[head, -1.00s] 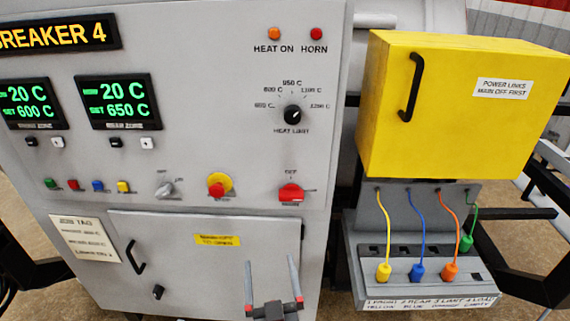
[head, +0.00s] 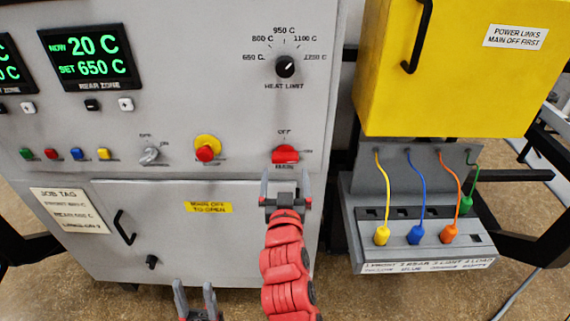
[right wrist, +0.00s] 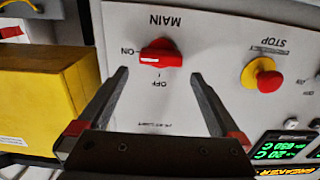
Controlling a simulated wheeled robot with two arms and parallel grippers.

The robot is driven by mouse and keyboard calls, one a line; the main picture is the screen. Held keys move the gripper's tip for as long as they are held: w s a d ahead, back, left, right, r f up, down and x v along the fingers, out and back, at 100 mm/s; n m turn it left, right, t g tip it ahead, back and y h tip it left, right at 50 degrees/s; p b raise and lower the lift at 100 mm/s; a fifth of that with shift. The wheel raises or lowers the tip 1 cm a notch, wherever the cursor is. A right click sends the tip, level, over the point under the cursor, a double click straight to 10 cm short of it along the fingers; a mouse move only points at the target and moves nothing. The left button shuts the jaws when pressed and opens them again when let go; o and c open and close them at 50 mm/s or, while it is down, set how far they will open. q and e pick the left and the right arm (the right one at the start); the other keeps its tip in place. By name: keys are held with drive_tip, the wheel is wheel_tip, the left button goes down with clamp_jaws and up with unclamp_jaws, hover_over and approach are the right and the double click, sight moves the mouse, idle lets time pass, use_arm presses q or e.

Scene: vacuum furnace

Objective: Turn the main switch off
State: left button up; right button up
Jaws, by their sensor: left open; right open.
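The main switch (head: 285,154) is a red rotary knob on the grey furnace panel, with OFF above it and MAIN below. In the right wrist view, which is upside down, the red knob (right wrist: 160,53) lies with its handle sideways, along the side marked ON. My right gripper (head: 285,177) is open and empty just below and in front of the switch. In the wrist view its fingertips (right wrist: 160,73) stand apart on either side of the knob's line, not visibly touching it. My left gripper (head: 195,287) is open and empty low in front of the cabinet door.
A red stop button on a yellow collar (head: 206,149) sits left of the switch. The heat limit dial (head: 285,66) is above. A yellow box (head: 440,75) and a link tray with colored plugs (head: 420,256) stand right. The cabinet door (head: 170,245) is shut.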

sight(285, 160)
drive_tip(key=w+p, duration=0.1)
drive_tip(key=w, duration=0.3)
drive_tip(key=shift+w+r, duration=0.1)
drive_tip(key=shift+w, duration=0.5)
drive_tip(key=c, duration=1.1)
drive_tip(key=shift+c, duration=0.2)
